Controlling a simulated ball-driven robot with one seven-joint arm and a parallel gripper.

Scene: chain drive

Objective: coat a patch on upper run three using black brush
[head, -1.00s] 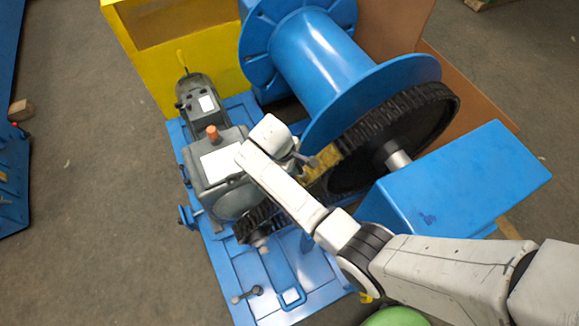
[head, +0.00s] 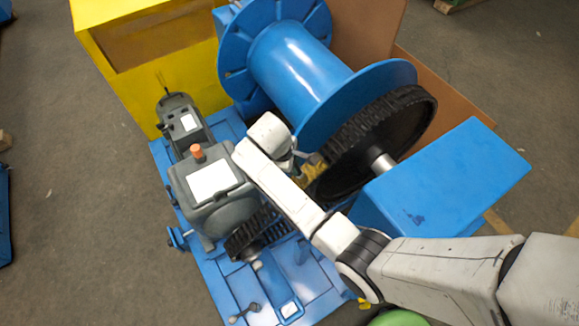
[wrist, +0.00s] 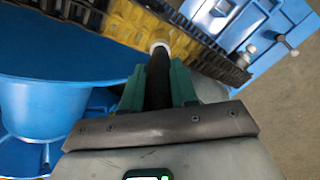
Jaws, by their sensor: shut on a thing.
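The black brush (wrist: 158,82) is held upright in the wrist view between the green fingers of my gripper (wrist: 157,92), which is shut on its handle. Its pale tip (wrist: 159,47) is at the edge of a yellow stretch (wrist: 133,25) of the chain; whether it touches cannot be told. The dark chain (wrist: 212,62) continues to the right of it. In the head view the yellow stretch (head: 314,167) lies on the upper side of the chain, between the large wheel and the small sprocket (head: 245,240). My arm hides part of the chain, and the brush is hard to make out there.
A blue drum (head: 300,70) with wide flanges stands close behind my gripper. A blue box-shaped guard (head: 445,185) is at the right, a grey gearbox (head: 207,185) at the left. A yellow bin (head: 150,60) stands behind. Grey floor is open at far left.

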